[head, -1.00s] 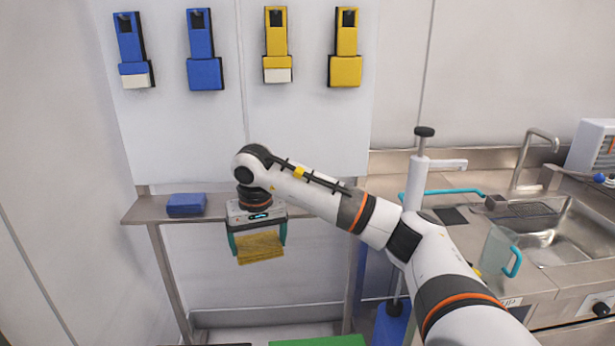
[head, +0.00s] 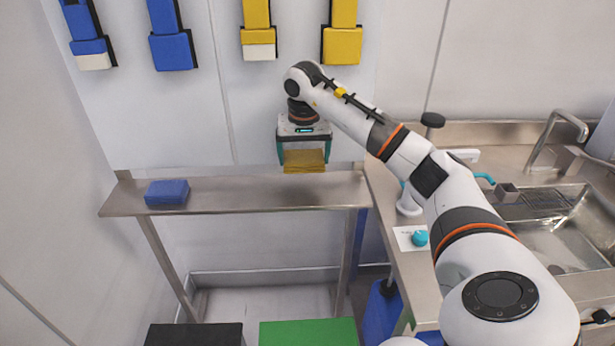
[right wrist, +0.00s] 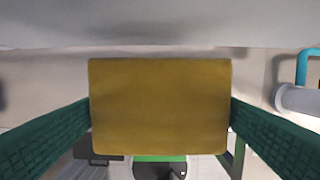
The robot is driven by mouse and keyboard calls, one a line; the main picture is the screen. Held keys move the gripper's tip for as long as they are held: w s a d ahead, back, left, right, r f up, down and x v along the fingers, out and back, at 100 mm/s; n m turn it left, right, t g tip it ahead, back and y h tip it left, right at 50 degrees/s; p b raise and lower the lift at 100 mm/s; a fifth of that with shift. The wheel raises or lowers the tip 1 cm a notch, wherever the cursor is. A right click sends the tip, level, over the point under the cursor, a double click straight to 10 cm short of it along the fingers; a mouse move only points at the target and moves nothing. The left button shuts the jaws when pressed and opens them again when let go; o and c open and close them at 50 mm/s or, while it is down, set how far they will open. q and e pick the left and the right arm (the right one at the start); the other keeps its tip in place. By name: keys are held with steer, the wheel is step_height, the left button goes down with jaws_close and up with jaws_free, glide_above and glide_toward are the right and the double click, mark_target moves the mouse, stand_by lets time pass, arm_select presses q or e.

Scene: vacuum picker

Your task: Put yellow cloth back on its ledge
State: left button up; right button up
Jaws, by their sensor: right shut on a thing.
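The yellow cloth (head: 304,161) is a folded stack held between the fingers of my right gripper (head: 304,153). In the right wrist view the cloth (right wrist: 160,105) fills the middle, with a green finger (right wrist: 160,118) frame pressing on its left and right sides. The cloth hangs above the right part of the steel ledge (head: 250,190), near the wall, and a faint shadow lies on the ledge below it. A gap seems to separate cloth and ledge. My left gripper is not in view.
A folded blue cloth (head: 167,194) lies on the left end of the ledge. Blue and yellow holders (head: 342,45) hang on the wall above. A sink (head: 560,235) and counter stand at the right. Black and green lids (head: 308,332) are below. The ledge's middle is bare.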

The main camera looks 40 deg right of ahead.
mark_target(304, 191)
steer(key=shift+s+a+f, duration=0.15)
steer(key=shift+a+f, duration=0.1)
steer(key=shift+f, duration=0.3)
steer(key=shift+s+a+f, duration=0.1)
steer(key=shift+a+f, duration=0.1)
steer(key=shift+f, duration=0.35)
steer(key=f, duration=0.3)
steer(key=f+p, duration=0.1)
steer(key=shift+w+d+f, duration=0.15)
steer(key=shift+d+f, duration=0.1)
steer(key=shift+f, duration=0.05)
steer(key=shift+a+f, duration=0.1)
steer(key=shift+f, duration=0.1)
steer(key=shift+f, duration=0.2)
steer(key=o, duration=0.7)
steer(key=shift+r, duration=0.15)
